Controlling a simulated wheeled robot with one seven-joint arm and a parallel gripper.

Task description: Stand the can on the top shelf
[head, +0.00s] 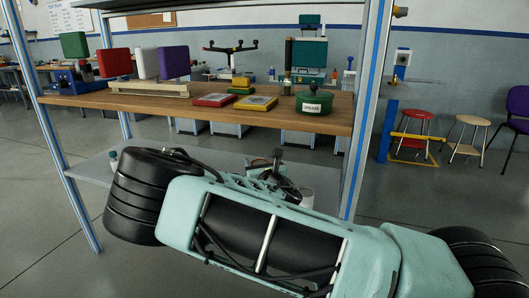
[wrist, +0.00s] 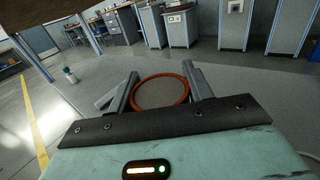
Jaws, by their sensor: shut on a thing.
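In the wrist view, my gripper (wrist: 160,84) is shut on a round can (wrist: 160,78). The can shows a rust-red rim around a grey inside, between the two fingers. In the head view, my gripper (head: 272,165) is beyond my arm, below the top shelf (head: 215,108) and over the lower shelf (head: 92,170). My own arm hides most of the held can there, and its tilt is hard to tell. The top shelf is a wooden board.
The top shelf carries a green grease container (head: 314,103), yellow (head: 256,103) and red (head: 214,100) flat blocks, and a rack of coloured panels (head: 150,88). A blue-edged post (head: 362,115) stands at the right.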

